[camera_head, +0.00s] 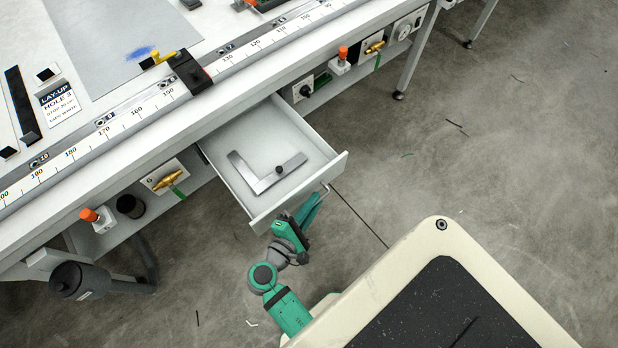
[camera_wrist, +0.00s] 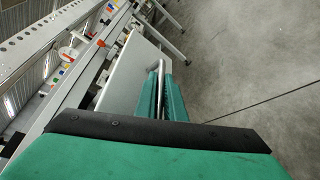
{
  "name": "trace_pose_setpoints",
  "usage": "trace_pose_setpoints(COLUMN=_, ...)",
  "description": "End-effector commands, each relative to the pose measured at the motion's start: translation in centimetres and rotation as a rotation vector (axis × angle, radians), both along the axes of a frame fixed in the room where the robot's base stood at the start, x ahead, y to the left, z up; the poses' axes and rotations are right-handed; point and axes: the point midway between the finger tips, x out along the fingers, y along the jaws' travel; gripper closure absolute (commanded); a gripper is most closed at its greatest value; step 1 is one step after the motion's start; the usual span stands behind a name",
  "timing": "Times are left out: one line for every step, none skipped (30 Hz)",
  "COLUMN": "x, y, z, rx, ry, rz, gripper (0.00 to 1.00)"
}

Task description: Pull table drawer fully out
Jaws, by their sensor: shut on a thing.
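The table drawer (camera_head: 243,153) stands pulled out from under the long table's front edge. A grey L-shaped square (camera_head: 262,178) lies inside it. My gripper (camera_head: 322,190) is at the drawer's front face, near its right end. In the wrist view the green fingers of my gripper (camera_wrist: 160,85) are shut on a thin metal bar handle (camera_wrist: 160,92) on the drawer front (camera_wrist: 128,80). Most of the handle is hidden in the head view. Whether the drawer is at its end stop cannot be told.
The table (camera_head: 225,78) carries a ruler rail with a black clamp (camera_head: 187,70). Valves and orange knobs line its underside. A grey cylinder (camera_head: 78,281) hangs at lower left. Grey floor (camera_head: 480,140) lies open to the right, with a dark line across it.

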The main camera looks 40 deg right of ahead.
Motion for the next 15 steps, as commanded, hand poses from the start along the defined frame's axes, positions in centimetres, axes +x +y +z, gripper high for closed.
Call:
trace_pose_setpoints(x=-0.08, y=-0.14, z=0.05, rx=-0.001, ry=0.0, rz=-0.004, gripper=1.0)
trace_pose_setpoints(x=-0.08, y=-0.14, z=0.05, rx=-0.002, ry=0.0, rz=-0.005, gripper=1.0)
trace_pose_setpoints(x=-0.08, y=-0.15, z=0.04, rx=-0.002, ry=0.0, rz=-0.005, gripper=1.0)
trace_pose_setpoints(x=-0.09, y=-0.15, z=0.03, rx=-0.002, ry=0.0, rz=-0.005, gripper=1.0)
trace_pose_setpoints(x=-0.09, y=-0.15, z=0.03, rx=-0.002, ry=0.0, rz=-0.005, gripper=1.0)
trace_pose_setpoints(x=-0.07, y=-0.14, z=0.04, rx=-0.002, ry=0.0, rz=-0.005, gripper=0.81)
trace_pose_setpoints(x=-0.07, y=-0.13, z=0.03, rx=-0.001, ry=0.0, rz=-0.004, gripper=0.74)
trace_pose_setpoints(x=-0.05, y=-0.12, z=0.02, rx=-0.001, ry=0.0, rz=-0.004, gripper=0.72)
trace_pose_setpoints(x=-0.04, y=-0.1, z=0.03, rx=-0.001, ry=0.0, rz=-0.003, gripper=0.72)
trace_pose_setpoints(x=-0.03, y=-0.08, z=0.02, rx=-0.001, ry=0.0, rz=-0.003, gripper=0.72)
trace_pose_setpoints(x=-0.02, y=-0.07, z=0.02, rx=-0.002, ry=0.0, rz=-0.002, gripper=0.72)
trace_pose_setpoints(x=-0.01, y=-0.05, z=0.02, rx=-0.001, ry=0.0, rz=-0.002, gripper=0.72)
trace_pose_setpoints(x=0.0, y=-0.04, z=0.01, rx=-0.001, ry=0.0, rz=-0.002, gripper=0.72)
trace_pose_setpoints(x=0.01, y=-0.03, z=0.01, rx=-0.001, ry=0.001, rz=-0.001, gripper=0.72)
trace_pose_setpoints(x=0.01, y=-0.01, z=0.01, rx=-0.001, ry=0.001, rz=-0.001, gripper=0.72)
